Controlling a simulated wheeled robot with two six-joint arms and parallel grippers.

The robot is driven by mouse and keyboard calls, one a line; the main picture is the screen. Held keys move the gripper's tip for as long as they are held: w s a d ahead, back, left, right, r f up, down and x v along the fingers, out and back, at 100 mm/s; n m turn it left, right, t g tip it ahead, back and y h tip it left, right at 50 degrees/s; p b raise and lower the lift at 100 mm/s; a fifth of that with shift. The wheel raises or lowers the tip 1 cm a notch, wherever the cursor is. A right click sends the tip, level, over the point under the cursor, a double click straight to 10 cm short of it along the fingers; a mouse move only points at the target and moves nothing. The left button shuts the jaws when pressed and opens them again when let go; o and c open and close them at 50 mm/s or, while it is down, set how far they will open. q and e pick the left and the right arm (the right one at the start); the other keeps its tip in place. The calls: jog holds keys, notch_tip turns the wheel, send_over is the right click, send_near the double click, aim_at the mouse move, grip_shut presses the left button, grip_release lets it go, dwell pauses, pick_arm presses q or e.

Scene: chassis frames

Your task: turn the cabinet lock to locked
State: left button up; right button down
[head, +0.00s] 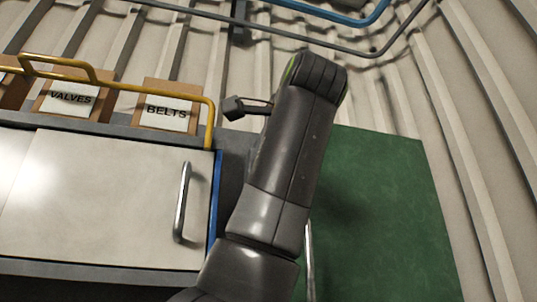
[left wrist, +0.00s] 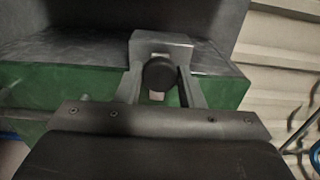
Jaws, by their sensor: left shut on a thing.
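In the left wrist view, my left gripper (left wrist: 160,94) has its two fingers on either side of a dark round lock knob (left wrist: 159,72) and is shut on it. A grey block (left wrist: 160,42) sits directly behind the knob, at the edge of the green cabinet (left wrist: 35,88). I cannot tell the lock's setting; no marking on it is readable. In the head view, the green cabinet surface (head: 385,215) is at the right, partly covered by my dark arm, which hides the knob and the fingers. My right gripper is in neither view.
A white cabinet door (head: 100,200) with a metal handle (head: 182,202) is left of my arm. Boxes labelled VALVES (head: 67,98) and BELTS (head: 168,112) stand above it behind a yellow rail (head: 130,84). Another handle (head: 310,262) shows beside my arm. Ribbed wall lies behind.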

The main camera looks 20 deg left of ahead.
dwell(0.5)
pick_arm(q)
jog(key=o, duration=1)
jog(key=shift+a, duration=0.1)
jog(key=shift+c, duration=0.2)
jog(key=shift+w, duration=0.1)
